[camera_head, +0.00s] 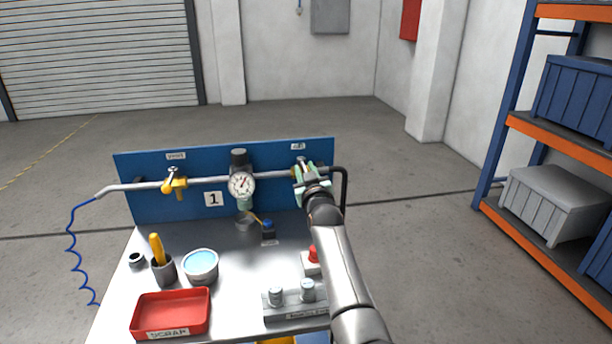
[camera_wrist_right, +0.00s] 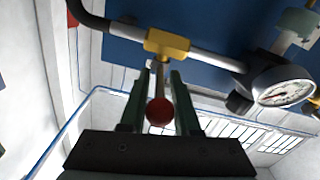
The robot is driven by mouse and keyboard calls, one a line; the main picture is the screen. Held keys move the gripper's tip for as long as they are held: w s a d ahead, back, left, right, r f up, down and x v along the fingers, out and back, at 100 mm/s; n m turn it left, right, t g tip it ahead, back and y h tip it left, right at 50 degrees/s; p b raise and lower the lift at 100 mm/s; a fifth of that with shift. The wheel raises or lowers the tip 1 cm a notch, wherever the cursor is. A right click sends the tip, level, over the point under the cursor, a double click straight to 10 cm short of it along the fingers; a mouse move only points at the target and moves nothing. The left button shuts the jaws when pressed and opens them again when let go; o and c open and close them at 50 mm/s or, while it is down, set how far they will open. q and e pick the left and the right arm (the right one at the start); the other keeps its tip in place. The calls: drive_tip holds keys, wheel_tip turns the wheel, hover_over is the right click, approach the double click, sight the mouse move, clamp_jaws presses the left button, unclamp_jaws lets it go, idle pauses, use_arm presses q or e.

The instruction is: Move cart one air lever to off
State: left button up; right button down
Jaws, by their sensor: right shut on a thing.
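Cart one (camera_head: 230,245) has a steel top and a blue back panel (camera_head: 270,160) with a plate marked 1 (camera_head: 214,198). A pipe crosses the panel. My right gripper (camera_head: 306,174) is at the valve on the pipe's right end and hides most of it. In the right wrist view this valve has a yellow body (camera_wrist_right: 167,44) and a thin lever (camera_wrist_right: 159,76) ending in a red ball knob (camera_wrist_right: 159,111). The lever stands between the fingers of my right gripper (camera_wrist_right: 157,84), which is shut on it. The small label (camera_head: 298,146) above is hard to read. My left gripper is not in view.
A second yellow valve (camera_head: 175,184) is on the pipe's left, with a pressure gauge (camera_head: 242,185) between. The cart top holds a red scrap tray (camera_head: 170,313), a bowl (camera_head: 201,266), a cup (camera_head: 164,270) and a red button (camera_head: 313,253). Shelving (camera_head: 500,120) stands right.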

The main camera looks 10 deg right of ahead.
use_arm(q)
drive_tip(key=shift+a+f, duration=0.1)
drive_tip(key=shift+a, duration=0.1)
use_arm(e)
drive_tip(key=shift+a+f, duration=0.1)
drive_tip(key=shift+a, duration=0.05)
idle(0.3)
drive_tip(key=c, duration=0.9)
unclamp_jaws()
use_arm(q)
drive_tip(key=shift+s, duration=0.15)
use_arm(e)
drive_tip(key=shift+s, duration=0.15)
